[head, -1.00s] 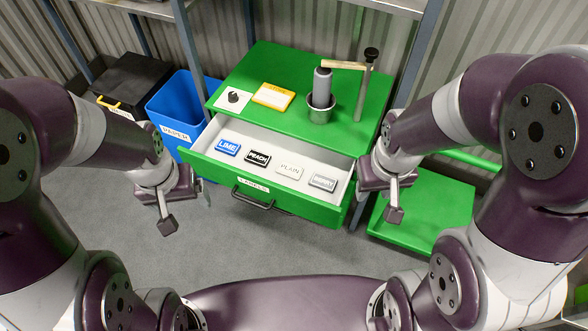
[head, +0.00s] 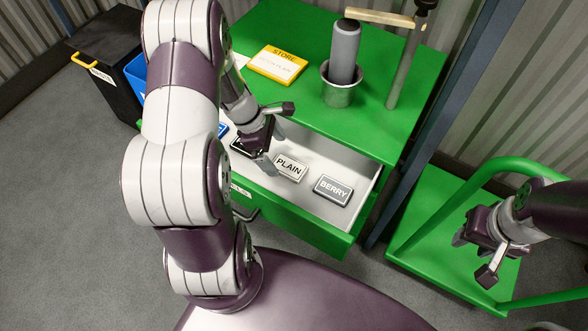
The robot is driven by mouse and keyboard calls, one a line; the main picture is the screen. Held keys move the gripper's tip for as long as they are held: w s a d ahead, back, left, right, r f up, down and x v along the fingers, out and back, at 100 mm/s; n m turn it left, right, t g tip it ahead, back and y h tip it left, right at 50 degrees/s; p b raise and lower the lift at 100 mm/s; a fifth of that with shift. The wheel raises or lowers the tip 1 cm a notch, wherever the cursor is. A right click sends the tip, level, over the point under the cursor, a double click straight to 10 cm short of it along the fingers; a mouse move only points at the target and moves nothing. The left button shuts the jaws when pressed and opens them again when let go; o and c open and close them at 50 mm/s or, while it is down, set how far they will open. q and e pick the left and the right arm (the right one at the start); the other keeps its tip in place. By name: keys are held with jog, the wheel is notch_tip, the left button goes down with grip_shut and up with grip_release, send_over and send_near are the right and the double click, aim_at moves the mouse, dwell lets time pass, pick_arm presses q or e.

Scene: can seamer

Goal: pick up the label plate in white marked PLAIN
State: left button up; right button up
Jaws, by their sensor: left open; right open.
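The white label plate marked PLAIN (head: 291,167) lies flat in the open white-lined drawer (head: 316,215) of the green cabinet. My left gripper (head: 277,137) is open and hangs over the drawer, just left of and above the PLAIN plate; I see nothing between its fingers. One fingertip shows close to the plate's left edge; I cannot tell whether they touch. My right gripper (head: 474,258) is open and empty, off to the right above a green platform.
The grey BERRY plate (head: 333,190) lies right of PLAIN. The black PEACH plate (head: 240,150) and blue LIME plate (head: 222,130) are mostly hidden by my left arm.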

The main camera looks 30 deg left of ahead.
aim_at(288, 166)
pick_arm(q)
jog(key=b+x, duration=0.3)
jog(key=x, duration=0.3)
jog(key=shift+w+d, duration=0.1)
jog(key=shift+w, duration=0.05)
jog(key=shift+r, duration=0.2)
jog(key=c, duration=1.3)
